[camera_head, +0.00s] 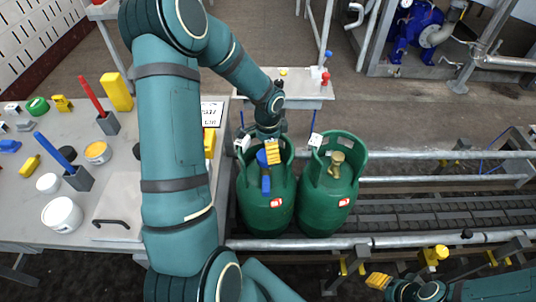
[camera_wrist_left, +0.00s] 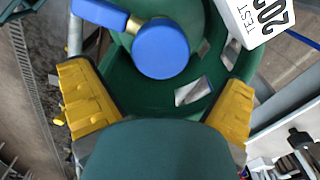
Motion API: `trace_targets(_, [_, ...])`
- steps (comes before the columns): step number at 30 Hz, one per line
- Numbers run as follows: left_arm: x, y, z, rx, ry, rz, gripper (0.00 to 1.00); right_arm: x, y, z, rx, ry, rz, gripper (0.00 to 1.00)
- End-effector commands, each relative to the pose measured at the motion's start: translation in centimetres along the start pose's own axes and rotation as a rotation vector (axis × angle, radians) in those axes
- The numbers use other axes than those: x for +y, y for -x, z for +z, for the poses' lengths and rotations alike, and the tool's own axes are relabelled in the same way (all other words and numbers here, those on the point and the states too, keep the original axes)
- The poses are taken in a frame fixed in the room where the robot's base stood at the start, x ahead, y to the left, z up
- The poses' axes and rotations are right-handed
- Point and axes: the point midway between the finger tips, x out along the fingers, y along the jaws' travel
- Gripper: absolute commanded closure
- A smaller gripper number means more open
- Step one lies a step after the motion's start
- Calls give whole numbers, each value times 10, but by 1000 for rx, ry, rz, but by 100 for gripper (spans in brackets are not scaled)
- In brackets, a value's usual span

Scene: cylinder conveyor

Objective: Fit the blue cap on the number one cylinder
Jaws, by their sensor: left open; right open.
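Two green gas cylinders stand side by side at the conveyor, the left one (camera_head: 266,215) and the right one (camera_head: 323,207). I cannot read which is number one. The blue cap (camera_wrist_left: 160,48) is over the brass valve inside the left cylinder's collar; its blue strap (camera_wrist_left: 100,12) points to the side. The cap also shows in the head view (camera_head: 262,158). My left gripper (camera_head: 271,153) is open at that collar, its yellow fingers (camera_wrist_left: 160,105) apart and clear of the cap. Whether the cap is fully seated is unclear. My right gripper (camera_head: 378,281) is open and empty at lower right.
The right cylinder's brass valve (camera_head: 337,160) is bare. A white tag (camera_wrist_left: 258,18) hangs by the left cylinder. The left table (camera_head: 22,217) holds markers, tubs and small blocks. Conveyor rails (camera_head: 420,238) run to the right; a small table (camera_head: 300,92) stands behind.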

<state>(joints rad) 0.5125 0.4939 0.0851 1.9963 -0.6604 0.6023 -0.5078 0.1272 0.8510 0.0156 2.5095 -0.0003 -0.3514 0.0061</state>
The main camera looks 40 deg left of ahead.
Motion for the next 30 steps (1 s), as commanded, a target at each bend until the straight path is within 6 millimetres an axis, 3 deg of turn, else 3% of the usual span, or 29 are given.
trace_targets(6, [-1, 46, 0, 2, 0, -4, 0, 0, 0, 0, 0, 0, 0, 57])
trace_targets(12, [0, 71, -1, 1, -1, -2, 0, 0, 0, 0, 0, 0, 0, 57])
trace_targets(30, [0, 77, 0, 0, -1, 1, 0, 0, 0, 0, 0, 0, 0, 57])
